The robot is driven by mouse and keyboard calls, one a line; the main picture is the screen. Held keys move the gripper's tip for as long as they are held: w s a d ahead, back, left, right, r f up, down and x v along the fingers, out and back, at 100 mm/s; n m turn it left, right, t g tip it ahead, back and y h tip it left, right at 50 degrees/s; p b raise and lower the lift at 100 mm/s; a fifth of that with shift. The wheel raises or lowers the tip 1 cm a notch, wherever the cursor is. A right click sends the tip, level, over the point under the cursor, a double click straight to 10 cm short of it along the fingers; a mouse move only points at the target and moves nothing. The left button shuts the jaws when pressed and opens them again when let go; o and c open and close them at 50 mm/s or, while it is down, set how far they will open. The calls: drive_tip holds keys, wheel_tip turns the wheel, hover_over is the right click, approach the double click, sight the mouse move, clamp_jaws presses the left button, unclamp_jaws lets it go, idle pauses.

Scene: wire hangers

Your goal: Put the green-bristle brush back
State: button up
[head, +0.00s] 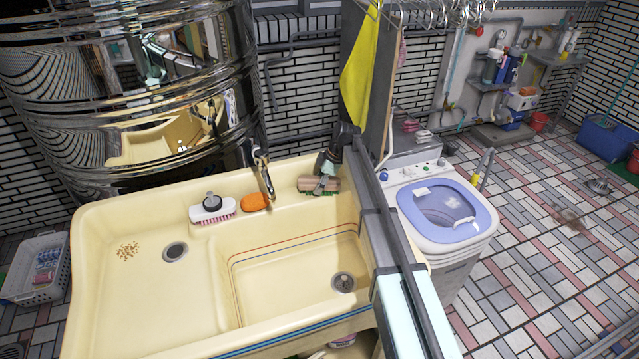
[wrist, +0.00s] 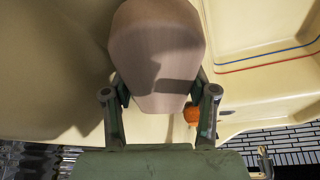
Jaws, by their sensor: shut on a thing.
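The green-bristle brush (head: 331,185) has a wooden back, with a little green showing along its lower edge. It is at the back right ledge of the cream sink (head: 110,215); I cannot tell whether it touches the ledge. My gripper (head: 324,178) comes down on it from above and is shut on it. In the wrist view the brush's brown wooden back (wrist: 160,45) fills the space between the fingers of my gripper (wrist: 160,88), and its bristles are hidden.
A white brush with pink bristles (head: 213,210) and an orange sponge (head: 254,202) lie left on the same ledge. The faucet (head: 264,175) rises between the sponge and my gripper. A yellow cloth (head: 358,80) hangs above, and a washing machine (head: 447,208) stands at right.

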drive_tip(key=shift+f, duration=0.1)
drive_tip(key=o, duration=1.2)
drive_tip(key=b+v, duration=0.2)
drive_tip(key=v, duration=1)
